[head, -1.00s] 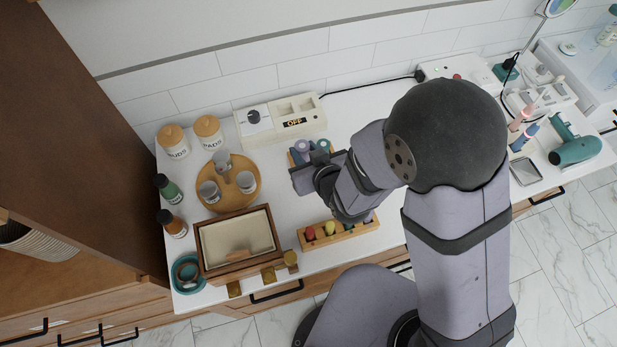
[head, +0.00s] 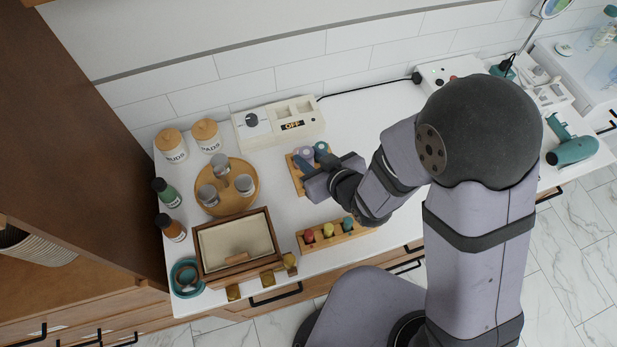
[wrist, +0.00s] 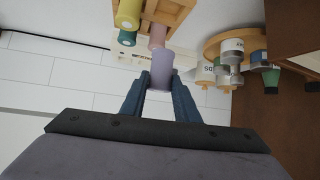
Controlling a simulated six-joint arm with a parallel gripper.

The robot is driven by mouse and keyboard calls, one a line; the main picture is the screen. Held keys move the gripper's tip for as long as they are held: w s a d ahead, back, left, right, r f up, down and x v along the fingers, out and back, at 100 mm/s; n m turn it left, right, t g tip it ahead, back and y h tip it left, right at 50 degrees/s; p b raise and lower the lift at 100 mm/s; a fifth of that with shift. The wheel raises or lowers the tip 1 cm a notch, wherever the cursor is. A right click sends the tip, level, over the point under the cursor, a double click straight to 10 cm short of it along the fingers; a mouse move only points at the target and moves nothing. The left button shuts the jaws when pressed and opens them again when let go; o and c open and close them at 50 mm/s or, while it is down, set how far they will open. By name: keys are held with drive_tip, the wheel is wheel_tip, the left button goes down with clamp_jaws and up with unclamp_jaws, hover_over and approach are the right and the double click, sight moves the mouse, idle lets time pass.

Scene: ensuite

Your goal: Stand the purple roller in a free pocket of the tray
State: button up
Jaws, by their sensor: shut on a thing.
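My gripper (wrist: 160,84) is shut on the purple roller (wrist: 161,73), with one blue finger on either side of it. In the head view my gripper (head: 305,164) is over the square wooden tray (head: 297,183), and my wrist covers part of that tray. The wrist view shows the tray (wrist: 181,12) holding a yellow roller (wrist: 128,13), a teal roller (wrist: 127,38) and a pink roller (wrist: 157,34). A pocket beside the yellow roller looks empty. I cannot tell whether the purple roller touches the tray.
A long wooden rack (head: 360,234) with red, yellow and teal rollers stands in front. A white device (head: 262,134) marked OFF is behind, near the wall. A round wooden tray (head: 238,206) with metal cups and a framed box (head: 203,272) are left.

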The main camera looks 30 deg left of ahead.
drive_tip(key=shift+f+p, duration=0.35)
drive_tip(key=shift+f, duration=2.4)
drive_tip(key=shift+f+p, duration=0.35)
drive_tip(key=shift+f, duration=1.55)
drive_tip(key=shift+f, duration=0.15)
drive_tip(key=o, duration=1)
drive_tip(key=shift+o, duration=0.2)
drive_tip(key=v, duration=0.4)
drive_tip(key=shift+r, duration=0.3)
drive_tip(key=shift+s+d+r+p, duration=0.3)
drive_tip(key=shift+s+d+p, duration=0.1)
drive_tip(key=shift+d, duration=0.1)
